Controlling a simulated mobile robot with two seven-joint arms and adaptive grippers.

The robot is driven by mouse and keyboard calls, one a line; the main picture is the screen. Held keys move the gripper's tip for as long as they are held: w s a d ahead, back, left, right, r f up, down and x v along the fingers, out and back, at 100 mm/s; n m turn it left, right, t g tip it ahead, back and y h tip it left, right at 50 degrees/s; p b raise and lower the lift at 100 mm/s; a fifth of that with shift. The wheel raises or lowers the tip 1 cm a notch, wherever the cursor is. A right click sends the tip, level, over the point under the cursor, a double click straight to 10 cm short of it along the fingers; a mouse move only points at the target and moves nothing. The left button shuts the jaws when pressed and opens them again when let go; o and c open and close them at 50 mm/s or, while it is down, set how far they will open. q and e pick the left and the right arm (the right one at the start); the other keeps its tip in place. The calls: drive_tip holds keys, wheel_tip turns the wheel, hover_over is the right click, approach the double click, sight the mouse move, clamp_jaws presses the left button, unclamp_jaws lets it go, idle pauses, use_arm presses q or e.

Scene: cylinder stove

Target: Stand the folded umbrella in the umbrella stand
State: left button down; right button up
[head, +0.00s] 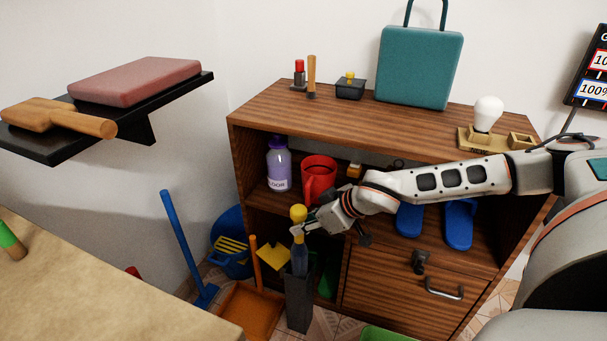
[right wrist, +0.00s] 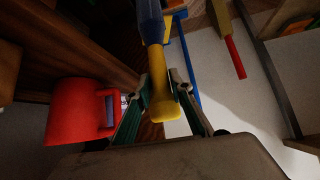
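The folded umbrella (head: 299,256) has a blue-grey body and a yellow handle with a rounded knob. It is close to upright over the tall dark grey umbrella stand (head: 298,303). Its lower end disappears at the stand's mouth, and how deep it sits is hidden. My right gripper (head: 307,229) reaches in from the right at the handle. In the right wrist view its fingers (right wrist: 159,88) lie on both sides of the yellow handle (right wrist: 162,108), apparently closed on it. My left gripper is not in view.
A wooden cabinet (head: 350,120) stands right behind the stand, with a red mug (head: 318,177) and purple bottle (head: 279,168) on its shelf. An orange dustpan (head: 250,312) and blue broom (head: 182,240) are left of the stand. A table (head: 90,290) fills the lower left.

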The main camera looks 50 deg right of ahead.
drive_tip(key=shift+o, duration=1.4)
drive_tip(key=shift+s, duration=0.1)
drive_tip(key=v, duration=1.2)
